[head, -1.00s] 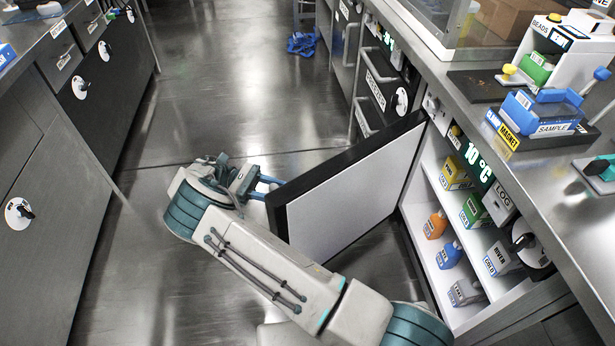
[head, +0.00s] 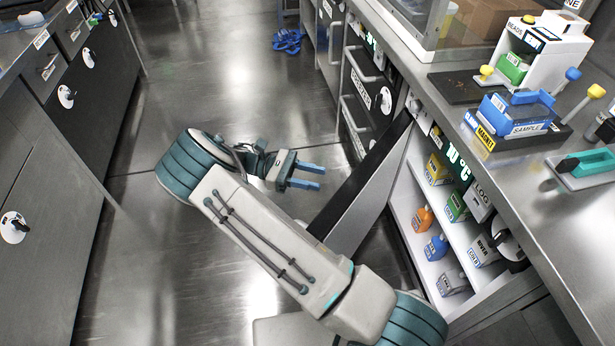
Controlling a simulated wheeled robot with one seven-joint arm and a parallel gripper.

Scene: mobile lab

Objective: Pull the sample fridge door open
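The sample fridge door (head: 352,212) stands ajar, swung out from its far side into the aisle. Its black top edge slants down to the left, and its light inner face shows as a narrow strip. My arm hides its lower free end. The fridge interior (head: 408,197) is in view, with white shelves holding several small bottles and boxes. My gripper (head: 307,176) is left of the door, over the aisle. Its two blue fingers point right with a gap between them. They look empty and apart from the door. Any handle on the outer face is hidden.
The steel counter (head: 520,215) above the fridge carries a blue sample box (head: 515,115) and a white bead dispenser (head: 540,50). Dark drawers (head: 362,90) stand beyond the door. Cabinets (head: 60,190) line the left side. A blue item (head: 288,40) lies on the floor; the aisle between is clear.

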